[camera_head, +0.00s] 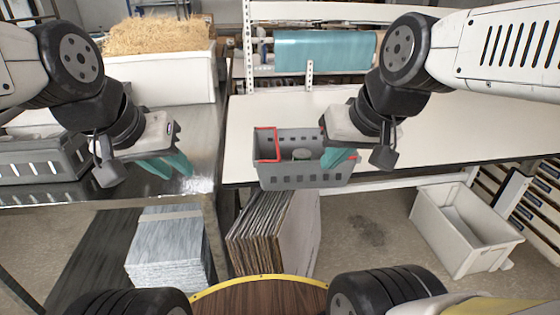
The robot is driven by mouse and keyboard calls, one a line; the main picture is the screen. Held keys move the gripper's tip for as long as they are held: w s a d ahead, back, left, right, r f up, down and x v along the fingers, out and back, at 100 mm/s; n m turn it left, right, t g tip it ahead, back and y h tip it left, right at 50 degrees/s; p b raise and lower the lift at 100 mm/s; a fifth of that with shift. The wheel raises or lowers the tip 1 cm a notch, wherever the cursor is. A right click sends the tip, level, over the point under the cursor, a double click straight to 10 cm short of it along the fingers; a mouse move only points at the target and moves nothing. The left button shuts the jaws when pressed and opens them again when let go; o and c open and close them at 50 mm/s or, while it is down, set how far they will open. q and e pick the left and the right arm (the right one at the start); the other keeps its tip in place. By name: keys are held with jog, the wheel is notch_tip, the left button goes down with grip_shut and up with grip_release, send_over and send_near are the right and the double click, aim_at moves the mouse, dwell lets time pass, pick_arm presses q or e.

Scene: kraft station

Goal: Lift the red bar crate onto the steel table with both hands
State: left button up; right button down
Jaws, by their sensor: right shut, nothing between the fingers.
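The grey slotted crate with a red bar (266,143) stands upright at the front edge of the white table, in the middle of the view. A small round grey item shows inside it. My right gripper (338,158) is shut, with its teal fingers at the crate's right end and nothing held between them. It hides part of that end, and I cannot tell whether it touches the crate. My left gripper (174,166) is over the steel table (203,150), left of the crate and apart from it. Its teal fingers look slightly parted and empty.
Another grey crate (40,165) stands at the steel table's left. A white bin of straw-like filling (160,75) is behind. Cardboard sheets (262,235), a grey stack (168,250) and a white tub (465,235) are below. The white table (430,130) is clear at right.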

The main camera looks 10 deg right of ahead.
pick_arm(q)
jog(key=m+g+y, duration=0.2)
jog(key=m+g, duration=0.3)
jog(key=m, duration=1.3)
send_over(305, 183)
jog(key=f, duration=0.7)
jog(key=s+f, duration=0.1)
jog(key=f, duration=0.2)
jog(key=shift+a+f, duration=0.3)
jog(key=f, duration=0.5)
jog(key=w+f, duration=0.1)
jog(key=f, duration=0.2)
jog(key=shift+d, duration=0.25)
